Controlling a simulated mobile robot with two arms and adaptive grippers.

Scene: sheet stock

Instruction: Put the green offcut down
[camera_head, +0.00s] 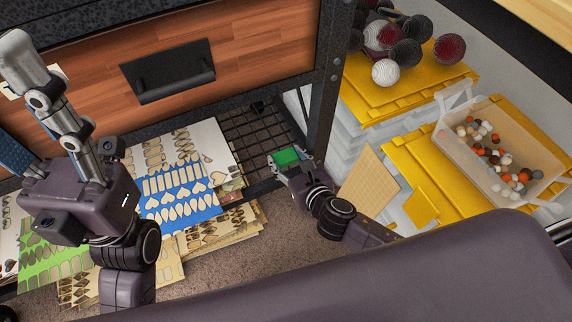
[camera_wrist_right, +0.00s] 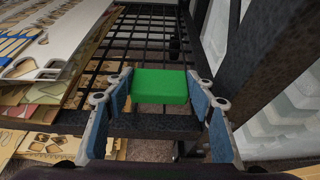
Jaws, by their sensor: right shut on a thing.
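The green offcut (camera_wrist_right: 160,86) is a small bright green block. My right gripper (camera_head: 287,160) is shut on it, with a blue-padded finger on each side in the right wrist view. The green offcut also shows in the head view (camera_head: 286,157), at the right end of the black wire shelf (camera_head: 262,132). The block appears over the shelf's front edge; I cannot tell whether it touches the shelf. My left gripper (camera_head: 62,118) is large at the left of the head view, with no held thing visible; its fingertips are not clear.
Cut-out sheets (camera_head: 180,175) are stacked left of the bare grid. A black post (camera_head: 330,85) stands just right of my right gripper. A tan sheet (camera_head: 368,187) leans beside it.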

